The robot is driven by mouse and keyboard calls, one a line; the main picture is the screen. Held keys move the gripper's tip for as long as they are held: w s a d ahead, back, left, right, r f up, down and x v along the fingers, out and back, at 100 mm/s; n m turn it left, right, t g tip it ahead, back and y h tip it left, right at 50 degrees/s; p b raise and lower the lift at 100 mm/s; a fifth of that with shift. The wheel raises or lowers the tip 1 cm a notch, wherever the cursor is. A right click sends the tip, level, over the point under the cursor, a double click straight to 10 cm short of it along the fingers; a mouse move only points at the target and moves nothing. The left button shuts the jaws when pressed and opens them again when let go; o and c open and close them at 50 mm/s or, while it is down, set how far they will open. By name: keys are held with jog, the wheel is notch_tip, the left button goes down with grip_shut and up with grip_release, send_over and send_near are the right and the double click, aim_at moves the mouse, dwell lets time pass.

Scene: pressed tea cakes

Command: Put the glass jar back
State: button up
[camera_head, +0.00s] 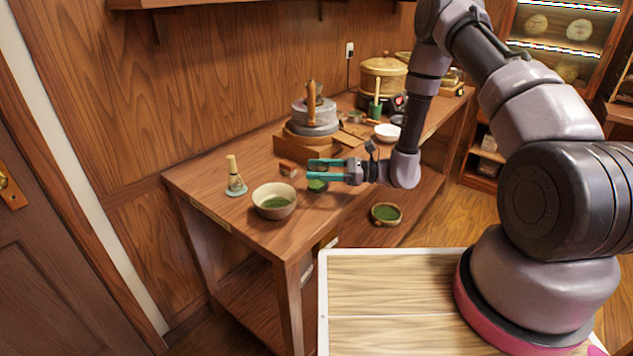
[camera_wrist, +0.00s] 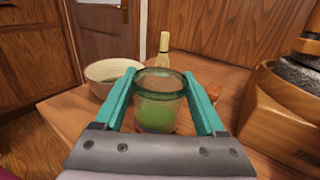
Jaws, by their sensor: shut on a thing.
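The glass jar (camera_wrist: 160,108) is a clear greenish jar with green contents, and it stands upright between my fingers in the wrist view. My gripper (camera_wrist: 162,92) has teal fingers and is shut on the jar, one finger on each side. In the head view my gripper (camera_head: 312,170) is over the front part of the wooden table. The jar (camera_head: 317,186) shows there just below the fingers, partly hidden. I cannot tell for sure whether its base touches the tabletop.
A bowl (camera_head: 274,201) with green contents and a bamboo whisk on a stand (camera_head: 235,178) are left of my gripper. A stone mill (camera_head: 314,117) on a wooden base stands behind. A white bowl (camera_head: 387,132) is farther right.

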jog(key=shift+f, duration=1.8)
jog(key=shift+f, duration=0.1)
jog(key=o, duration=1.6)
jog(key=shift+c, duration=0.2)
